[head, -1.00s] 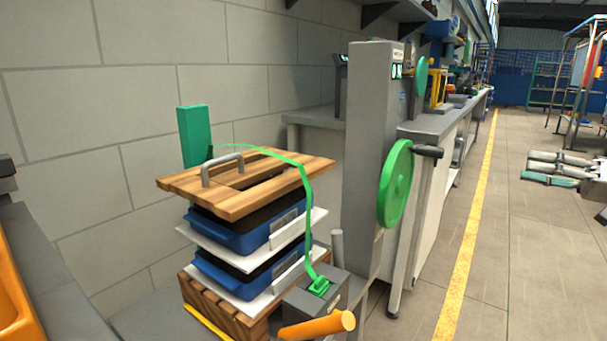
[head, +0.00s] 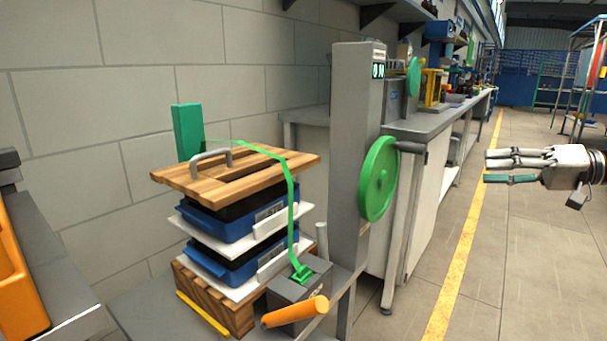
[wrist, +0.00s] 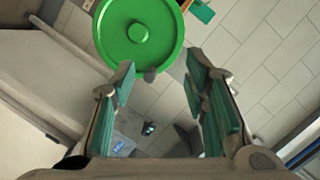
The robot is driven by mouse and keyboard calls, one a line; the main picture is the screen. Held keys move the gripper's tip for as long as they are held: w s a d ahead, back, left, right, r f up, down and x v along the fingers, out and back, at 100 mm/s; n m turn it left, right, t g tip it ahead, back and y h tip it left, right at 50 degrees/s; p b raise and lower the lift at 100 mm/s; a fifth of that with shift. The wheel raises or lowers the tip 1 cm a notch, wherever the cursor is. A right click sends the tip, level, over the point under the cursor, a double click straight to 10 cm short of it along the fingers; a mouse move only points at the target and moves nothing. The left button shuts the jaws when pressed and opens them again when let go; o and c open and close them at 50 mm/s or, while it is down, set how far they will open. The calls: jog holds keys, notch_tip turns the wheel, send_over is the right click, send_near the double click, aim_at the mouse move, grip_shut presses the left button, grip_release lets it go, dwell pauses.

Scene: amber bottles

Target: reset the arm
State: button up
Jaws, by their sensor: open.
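My gripper (head: 490,168) is at the right of the head view, out over the floor and pointing left. It is empty. In the wrist view my gripper (wrist: 160,85) shows two green-padded fingers spread apart with nothing between them. The green wheel (head: 378,178) on the grey post (head: 350,150) is left of my gripper in the head view, with a clear gap between them. The wheel also shows beyond the fingertips in the wrist view (wrist: 138,35).
A stack of blue trays (head: 235,220) under a wooden board (head: 235,170) stands at the left, with a green strap (head: 291,200) over it. An orange handle (head: 295,312) sticks out in front. A long workbench (head: 440,125) runs along the wall. The floor right of the yellow line (head: 470,210) is open.

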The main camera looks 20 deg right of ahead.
jog(key=s+a+f+g+h, duration=0.1)
jog(key=s+a+g+h, duration=0.3)
jog(key=a, duration=1.1)
jog(key=s+a+f+g, duration=0.15)
jog(key=a+g, duration=0.35)
jog(key=a, duration=0.9)
jog(key=s+a+f+g+h, duration=0.1)
jog(key=s+a+f+h, duration=0.1)
jog(key=s+a, duration=0.35)
jog(key=s+a+f+g+h, duration=0.1)
jog(key=s+a+h, duration=0.1)
jog(key=s, duration=0.6)
jog(key=s+d+f+h, duration=0.2)
jog(key=s+f+h, duration=0.3)
jog(key=s, duration=0.5)
notch_tip(320, 180, up, 34)
jog(key=n+t+y+p, duration=0.1)
jog(key=t+p, duration=0.3)
jog(key=p, duration=2.9)
jog(key=shift+s+d+f+t, duration=0.15)
jog(key=shift+d+f+t, duration=0.1)
jog(key=shift+d+t, duration=0.1)
